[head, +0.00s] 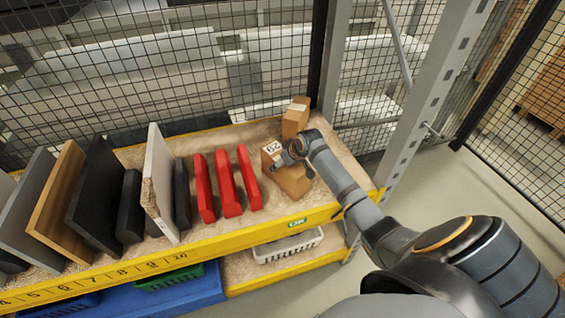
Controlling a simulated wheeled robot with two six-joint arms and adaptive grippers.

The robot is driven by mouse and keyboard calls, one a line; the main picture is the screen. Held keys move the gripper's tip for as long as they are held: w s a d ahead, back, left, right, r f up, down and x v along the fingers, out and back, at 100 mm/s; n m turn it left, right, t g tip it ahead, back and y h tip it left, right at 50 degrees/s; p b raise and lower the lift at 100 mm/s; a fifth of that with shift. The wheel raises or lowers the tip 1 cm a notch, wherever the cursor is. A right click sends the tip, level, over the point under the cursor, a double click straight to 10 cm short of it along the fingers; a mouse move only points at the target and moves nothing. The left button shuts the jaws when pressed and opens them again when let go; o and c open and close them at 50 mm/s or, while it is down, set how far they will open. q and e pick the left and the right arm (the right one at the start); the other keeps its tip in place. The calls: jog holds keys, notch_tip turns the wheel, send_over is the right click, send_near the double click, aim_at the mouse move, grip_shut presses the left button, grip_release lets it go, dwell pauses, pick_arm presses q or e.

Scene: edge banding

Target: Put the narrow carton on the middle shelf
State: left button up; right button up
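Two brown cartons stand at the right end of the shelf with the yellow front edge. One carton (295,183) has a white label with a number and sits nearer the front. A narrower-looking upright carton (294,123) stands behind it, close to the mesh. My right gripper (286,158) is at the top of the front carton and partly covers it. The fingers are small and overlap the carton, so I cannot tell whether they grip it. My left gripper is out of view. The shelf (234,137) has a bare particle-board surface.
Several red blocks (227,185) stand left of the cartons. Upright boards (60,207) fill the left part. Below are a white basket (288,246), a green bin (170,277) and a blue one. A grey rack post (418,110) rises at right, with wire mesh behind.

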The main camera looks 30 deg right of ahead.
aim_at(295, 166)
jog(key=shift+o, duration=1.2)
jog(key=shift+s+d+r, duration=0.1)
jog(key=shift+r, duration=0.2)
jog(key=v, duration=1)
jog(key=shift+s+d+r, duration=0.1)
jog(key=shift+s+r, duration=0.05)
jog(key=shift+r, duration=0.1)
jog(key=shift+s+r, duration=0.25)
jog(key=shift+r, duration=0.15)
